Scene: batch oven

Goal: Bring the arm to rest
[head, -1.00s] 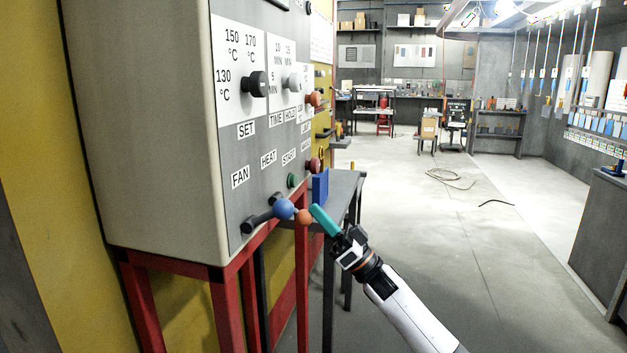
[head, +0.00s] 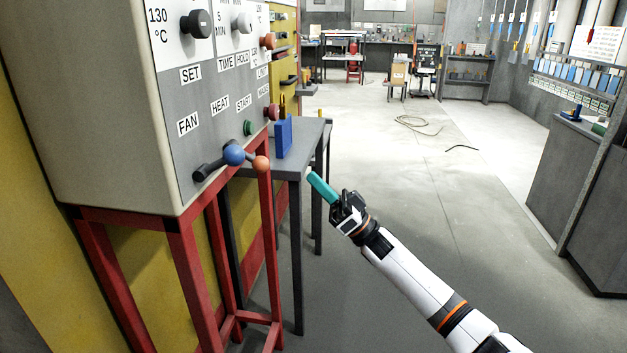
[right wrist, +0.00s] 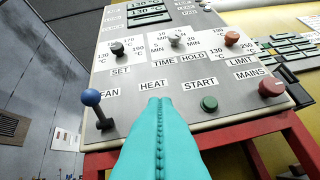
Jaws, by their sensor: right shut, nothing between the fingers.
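My right gripper (head: 319,187) has teal fingers closed together with nothing between them. It hangs in the air to the right of the oven's control panel (head: 227,133). A clear gap separates its tips from the orange lever ball (head: 261,164). The blue lever ball (head: 234,155) is left of the orange one, below the FAN and HEAT labels. In the right wrist view the shut teal fingers (right wrist: 160,103) point at the panel (right wrist: 135,72), and the blue ball (right wrist: 91,98) shows at left. The orange ball cannot be seen there. My left gripper is out of view.
The oven stands on a red frame (head: 182,240). A dark table (head: 285,170) holding a blue block (head: 283,137) is beside it, close to the gripper's tips. A grey counter (head: 570,175) is at right. The floor between is open, with a cable coil (head: 415,124) farther back.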

